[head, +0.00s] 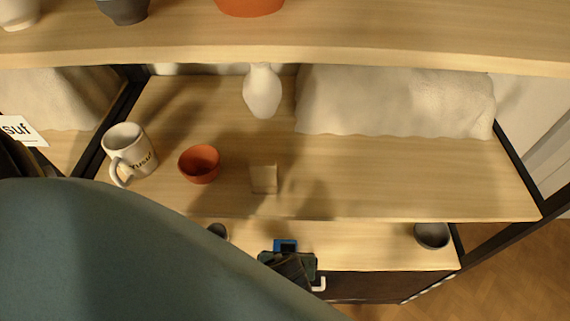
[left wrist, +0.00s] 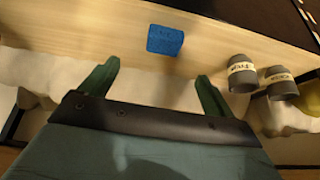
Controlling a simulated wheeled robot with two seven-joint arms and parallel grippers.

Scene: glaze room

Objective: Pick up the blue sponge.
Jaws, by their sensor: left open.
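The blue sponge (left wrist: 165,40) lies on a pale wooden shelf in the left wrist view, ahead of the fingertips and roughly between their lines. In the head view, only part of the sponge (head: 285,245) shows on the lower shelf, the rest hidden behind my gripper. In the head view, the left gripper (head: 287,260) is at the lower shelf, near the sponge. My right gripper is in neither view.
The shelf above holds a white mug (head: 143,160), an orange bowl (head: 199,164), a small beige block (head: 264,179), a white vase (head: 262,92) and a pale wrapped bundle (head: 395,100). Two labelled grey cups (left wrist: 241,74) (left wrist: 279,82) stand right of the gripper. A grey bowl (head: 431,235) sits at the lower shelf's right.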

